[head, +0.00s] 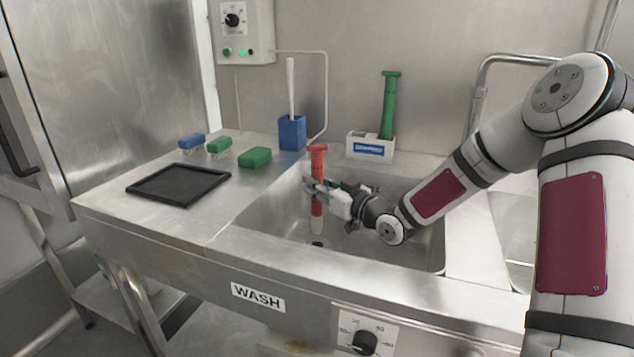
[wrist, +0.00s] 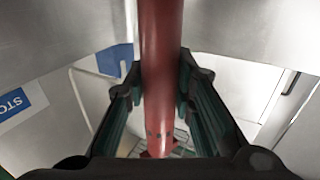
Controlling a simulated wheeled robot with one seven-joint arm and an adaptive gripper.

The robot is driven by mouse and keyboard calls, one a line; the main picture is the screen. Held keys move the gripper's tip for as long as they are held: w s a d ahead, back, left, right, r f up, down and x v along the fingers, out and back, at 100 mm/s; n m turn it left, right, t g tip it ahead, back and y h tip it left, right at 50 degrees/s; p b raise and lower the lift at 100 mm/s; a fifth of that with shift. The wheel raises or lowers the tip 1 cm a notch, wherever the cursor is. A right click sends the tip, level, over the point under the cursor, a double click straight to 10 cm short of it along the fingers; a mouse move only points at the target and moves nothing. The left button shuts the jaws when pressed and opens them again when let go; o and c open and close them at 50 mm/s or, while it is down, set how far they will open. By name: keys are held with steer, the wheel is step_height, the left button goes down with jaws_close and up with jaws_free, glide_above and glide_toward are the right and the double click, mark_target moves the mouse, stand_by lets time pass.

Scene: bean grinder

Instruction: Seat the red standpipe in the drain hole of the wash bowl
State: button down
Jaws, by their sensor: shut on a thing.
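The red standpipe (head: 317,208) is upright inside the wash bowl, with a flared red top and a pale lower end. My gripper (head: 316,190) is shut on it around its upper middle. The wrist view also shows the red standpipe (wrist: 160,60) between the two fingers of my gripper (wrist: 160,105). The wash bowl (head: 275,217) is a steel sink below. The dark drain hole (head: 317,243) shows just under the pipe's lower end. A small gap seems to lie between them, but I cannot tell how well they line up.
A green standpipe (head: 389,105) stands in a white holder (head: 370,146) behind the bowl. A blue cup with a white-handled brush (head: 291,132), a green block (head: 255,157), small brushes (head: 192,142) and a black tray (head: 178,184) are on the left drainboard. The bowl's front rim is clear.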

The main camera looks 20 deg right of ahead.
mark_target(321, 212)
steer(key=shift+f+b, duration=1.15)
steer(key=shift+f, duration=0.7)
steer(key=shift+f+b, duration=1.8)
steer(key=shift+f, duration=0.25)
stand_by(0.4)
steer(key=c, duration=1.3)
jaws_free()
step_height(321, 212, up, 10)
steer(key=shift+r, duration=0.1)
